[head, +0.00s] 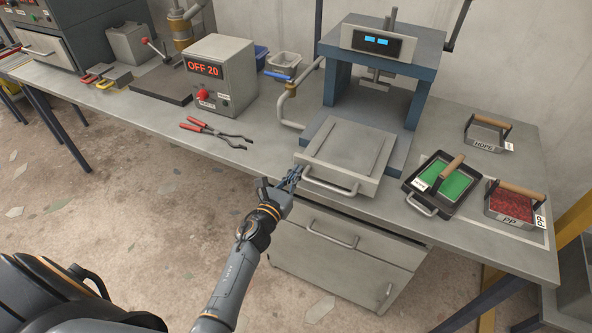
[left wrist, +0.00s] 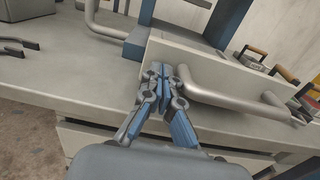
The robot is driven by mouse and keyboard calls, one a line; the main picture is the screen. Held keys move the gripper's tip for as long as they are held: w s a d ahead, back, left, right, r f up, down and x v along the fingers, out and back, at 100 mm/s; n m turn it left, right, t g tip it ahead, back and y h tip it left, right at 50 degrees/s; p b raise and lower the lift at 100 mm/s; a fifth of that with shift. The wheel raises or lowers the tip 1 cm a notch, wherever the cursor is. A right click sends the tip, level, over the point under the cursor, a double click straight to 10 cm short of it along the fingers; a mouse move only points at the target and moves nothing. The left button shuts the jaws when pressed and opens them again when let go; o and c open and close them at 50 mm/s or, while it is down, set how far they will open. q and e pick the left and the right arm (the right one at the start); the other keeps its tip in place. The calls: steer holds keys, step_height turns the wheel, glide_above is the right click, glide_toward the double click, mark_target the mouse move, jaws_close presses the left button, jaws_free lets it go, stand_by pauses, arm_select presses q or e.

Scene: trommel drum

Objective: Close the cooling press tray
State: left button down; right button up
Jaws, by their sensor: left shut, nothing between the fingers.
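The cooling press (head: 372,75) is a blue frame with a small blue-lit display at the back of the bench. Its grey tray (head: 348,143) sticks out from the press toward the front edge, with a bar handle (head: 330,186) on its front face. My left gripper (head: 293,176) is shut and empty at the left end of that handle, close to the tray's front. In the left wrist view its fingertips (left wrist: 168,72) stand in front of the tray face, beside the handle (left wrist: 215,92); I cannot tell if they touch. My right gripper is not in view.
Red-handled tongs (head: 215,133) lie left of the tray. A pan with green material (head: 440,186) and a bin of red pieces (head: 511,206) stand to the right. A control box (head: 222,75) is at the left. Drawers (head: 345,255) are below.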

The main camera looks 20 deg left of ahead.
arm_select(q)
steer(key=shift+w, duration=0.3)
